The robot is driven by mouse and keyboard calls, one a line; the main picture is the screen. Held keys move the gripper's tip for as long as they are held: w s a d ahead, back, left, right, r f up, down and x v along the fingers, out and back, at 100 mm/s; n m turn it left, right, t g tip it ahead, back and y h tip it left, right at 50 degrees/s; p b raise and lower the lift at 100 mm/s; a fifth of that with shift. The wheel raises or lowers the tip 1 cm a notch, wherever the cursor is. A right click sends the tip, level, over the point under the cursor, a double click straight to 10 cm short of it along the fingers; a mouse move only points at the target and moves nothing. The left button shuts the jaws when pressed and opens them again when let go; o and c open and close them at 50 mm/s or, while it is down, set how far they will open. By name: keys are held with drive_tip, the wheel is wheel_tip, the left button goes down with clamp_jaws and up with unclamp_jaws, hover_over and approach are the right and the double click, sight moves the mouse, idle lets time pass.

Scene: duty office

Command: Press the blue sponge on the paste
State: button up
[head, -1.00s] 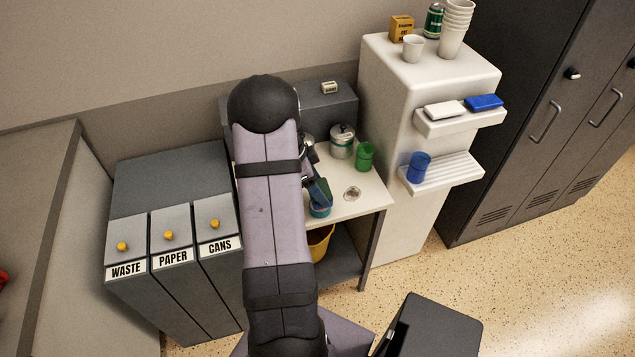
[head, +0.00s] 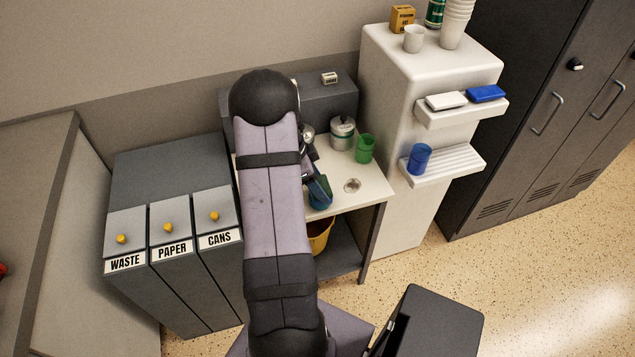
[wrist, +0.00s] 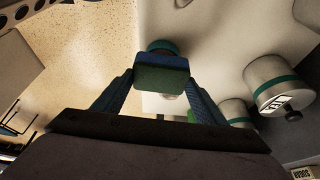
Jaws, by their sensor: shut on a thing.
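My gripper (wrist: 160,88) is shut on the blue sponge (wrist: 162,60), which has a dark green face turned to the wrist camera. A finger stands on each side of it. The round teal paste tin (wrist: 158,45) shows just beyond the sponge, partly covered by it. The paste itself is hidden. In the head view the sponge (head: 321,190) is over the tin near the front edge of the white counter (head: 349,207), and my arm covers most of the gripper. I cannot tell whether sponge and tin touch.
Behind are a lidded canister (head: 342,133) and a green cup (head: 365,149). A round metal disc (head: 352,185) lies right of the sponge. A white unit at the right holds a blue cup (head: 418,158) and a blue block (head: 486,93). A yellow bucket (head: 319,236) stands below the counter.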

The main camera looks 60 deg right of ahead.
drive_tip(key=shift+f+b, duration=0.55)
drive_tip(key=shift+b, duration=0.1)
idle(0.6)
drive_tip(key=shift+a+f+b, duration=0.1)
drive_tip(key=shift+f+b, duration=0.05)
drive_tip(key=shift+b, duration=0.25)
idle(2.1)
drive_tip(key=shift+r+p, duration=1.75)
drive_tip(key=shift+r, duration=1.9)
